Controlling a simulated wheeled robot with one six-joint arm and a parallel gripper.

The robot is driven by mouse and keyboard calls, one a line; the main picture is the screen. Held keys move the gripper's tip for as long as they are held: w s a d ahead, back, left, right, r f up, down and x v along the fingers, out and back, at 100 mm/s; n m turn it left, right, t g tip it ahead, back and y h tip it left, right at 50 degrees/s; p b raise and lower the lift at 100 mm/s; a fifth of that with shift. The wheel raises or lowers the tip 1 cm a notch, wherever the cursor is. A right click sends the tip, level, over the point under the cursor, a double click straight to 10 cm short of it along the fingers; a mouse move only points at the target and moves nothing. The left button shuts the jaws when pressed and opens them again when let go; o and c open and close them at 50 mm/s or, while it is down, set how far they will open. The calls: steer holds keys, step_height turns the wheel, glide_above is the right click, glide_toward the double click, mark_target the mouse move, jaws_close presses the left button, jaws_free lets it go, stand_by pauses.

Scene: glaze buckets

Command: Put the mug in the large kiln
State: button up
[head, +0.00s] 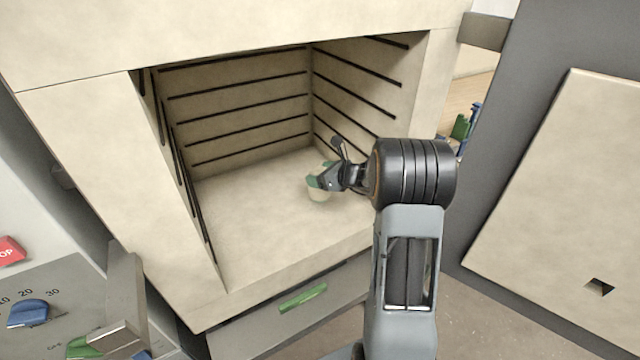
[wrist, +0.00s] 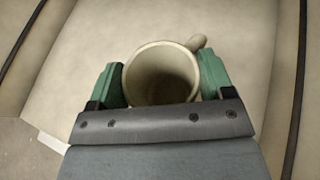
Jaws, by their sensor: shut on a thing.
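The mug (wrist: 160,72) is cream-coloured, with its handle (wrist: 196,42) towards the upper right in the wrist view. My gripper (wrist: 163,85) is shut on it, with one green finger pad on each side of the body. In the head view my gripper (head: 321,180) is inside the open large kiln (head: 250,215), above the floor at the right of the chamber. The mug (head: 319,195) shows there as a small pale shape below the jaws. I cannot tell whether its base touches the kiln floor.
The kiln door (head: 555,190) stands open at the right. Dark heating-element lines run along the chamber walls. The kiln floor left of the mug is clear. A control panel with a red button (head: 10,250) and a blue knob (head: 28,313) is at the left.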

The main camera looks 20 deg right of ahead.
mark_target(317, 195)
steer(key=shift+w+f, duration=0.35)
steer(key=shift+f, duration=1.5)
steer(key=shift+f+b, duration=0.1)
steer(key=shift+b, duration=0.25)
steer(key=shift+f, duration=0.15)
steer(key=o, duration=1.5)
steer(key=shift+o, duration=0.2)
